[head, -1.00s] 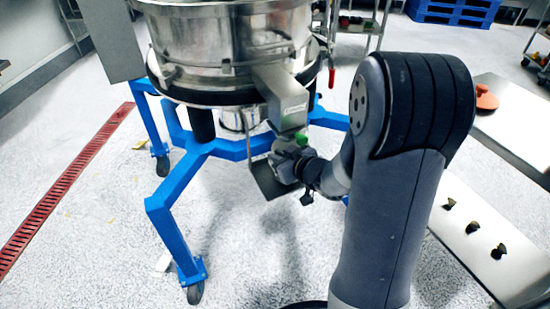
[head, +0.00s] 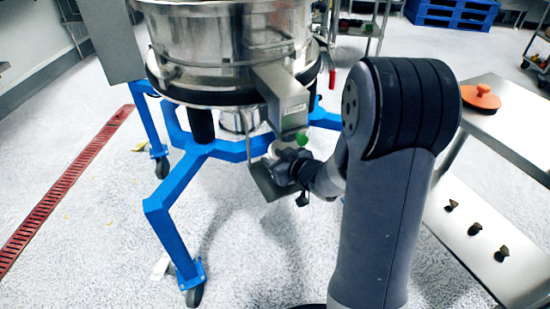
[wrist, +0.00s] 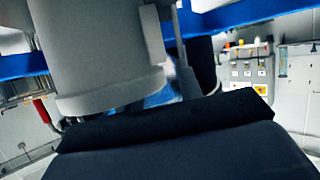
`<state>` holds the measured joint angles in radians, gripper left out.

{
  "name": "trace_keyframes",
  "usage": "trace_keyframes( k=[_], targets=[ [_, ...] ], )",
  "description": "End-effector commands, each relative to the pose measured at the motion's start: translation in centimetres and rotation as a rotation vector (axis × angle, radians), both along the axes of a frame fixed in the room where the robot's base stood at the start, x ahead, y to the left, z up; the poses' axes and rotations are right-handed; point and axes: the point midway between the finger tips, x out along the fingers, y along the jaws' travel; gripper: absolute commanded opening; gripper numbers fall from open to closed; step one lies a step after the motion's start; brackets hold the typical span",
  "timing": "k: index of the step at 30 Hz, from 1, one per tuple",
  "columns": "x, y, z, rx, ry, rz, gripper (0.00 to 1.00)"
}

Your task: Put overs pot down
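My gripper (head: 278,172) is low beside the sifter's angled metal spout (head: 282,98), next to a flat dark grey plate (head: 264,183) on a thin rod. A small green piece (head: 302,139) shows just above my gripper. I cannot make out the overs pot for certain in the head view. In the wrist view a large plain grey cylinder (wrist: 95,50) fills the upper left, close above the dark edge of my gripper. I cannot tell whether it is the pot or part of the sifter. My fingertips and anything between them are hidden.
The round steel sifter (head: 225,45) stands on a blue frame (head: 160,215) with castors. A steel table (head: 510,125) at the right carries an orange round lid-like piece (head: 481,97). Its lower shelf (head: 520,272) holds several small dark pieces. The floor at front left is clear.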

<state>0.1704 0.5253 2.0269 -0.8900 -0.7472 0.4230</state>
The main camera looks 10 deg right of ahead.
Motion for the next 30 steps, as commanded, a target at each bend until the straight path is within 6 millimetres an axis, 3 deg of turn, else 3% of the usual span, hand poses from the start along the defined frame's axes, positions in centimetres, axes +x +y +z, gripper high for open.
trace_keyframes(
  k=[7, 18, 30],
  targets=[
    [-1.4, -0.8, 1.0, -0.001, -0.001, -0.003, 0.34],
    [-8.0, -3.8, 4.0, 0.0, 0.0, -0.005, 0.34],
    [-10.2, -4.7, 4.6, 0.0, 0.0, 0.0, 0.34]
  ],
)
